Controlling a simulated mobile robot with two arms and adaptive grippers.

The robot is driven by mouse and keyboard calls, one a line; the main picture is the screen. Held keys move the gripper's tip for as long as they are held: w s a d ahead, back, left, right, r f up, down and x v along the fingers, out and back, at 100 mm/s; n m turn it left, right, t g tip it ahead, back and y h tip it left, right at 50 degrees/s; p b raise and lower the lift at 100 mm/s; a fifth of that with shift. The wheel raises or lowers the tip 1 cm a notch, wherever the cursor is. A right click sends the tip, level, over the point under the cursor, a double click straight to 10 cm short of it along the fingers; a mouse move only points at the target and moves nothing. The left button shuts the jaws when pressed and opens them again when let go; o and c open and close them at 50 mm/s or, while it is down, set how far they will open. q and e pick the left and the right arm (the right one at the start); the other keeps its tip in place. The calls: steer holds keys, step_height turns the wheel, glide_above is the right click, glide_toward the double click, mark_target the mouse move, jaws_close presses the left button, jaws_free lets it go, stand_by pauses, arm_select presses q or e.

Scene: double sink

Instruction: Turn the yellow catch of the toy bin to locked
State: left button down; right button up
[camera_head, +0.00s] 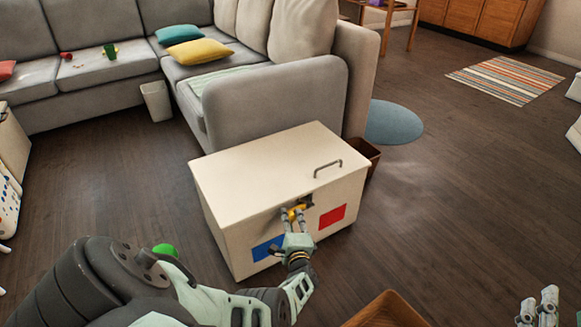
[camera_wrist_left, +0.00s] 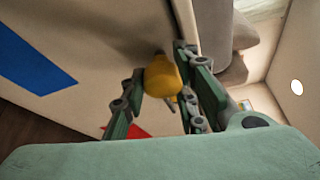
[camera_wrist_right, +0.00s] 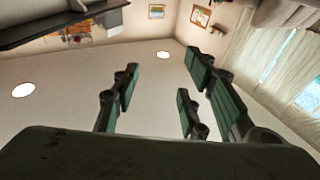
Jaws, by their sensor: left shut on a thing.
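The toy bin (camera_head: 235,180) is a cream box with a closed lid and a dark handle on top. Its front has a blue square (camera_head: 267,248) at left and a red square (camera_head: 332,216) at right. The yellow catch (camera_head: 297,211) sits between them near the top edge, partly hidden by fingers. My left gripper (camera_head: 292,213) is shut on the catch; the left wrist view shows the yellow knob (camera_wrist_left: 161,78) between its fingers. My right gripper (camera_head: 538,305) is at the lower right, away from the bin; in the right wrist view its fingers (camera_wrist_right: 160,95) are apart and empty.
A grey sofa (camera_head: 275,105) stands behind the bin. A brown basket (camera_head: 366,152) is close to the bin's right back side. A wooden box (camera_head: 385,312) is at the bottom, between the bin and my right gripper.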

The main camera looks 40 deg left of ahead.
arm_select(q)
steer(key=shift+s+d+f, duration=0.25)
steer(key=shift+d+f, duration=0.05)
steer(key=shift+f, duration=0.25)
arm_select(e)
steer(key=shift+f+g, duration=0.3)
steer(key=shift+f, duration=0.3)
arm_select(q)
steer(key=c, duration=1.5)
jaws_free()
steer(key=shift+a, duration=0.1)
steer(key=shift+r, duration=0.1)
steer(key=shift+w+a+r, duration=0.15)
arm_select(e)
steer(key=shift+w, duration=0.1)
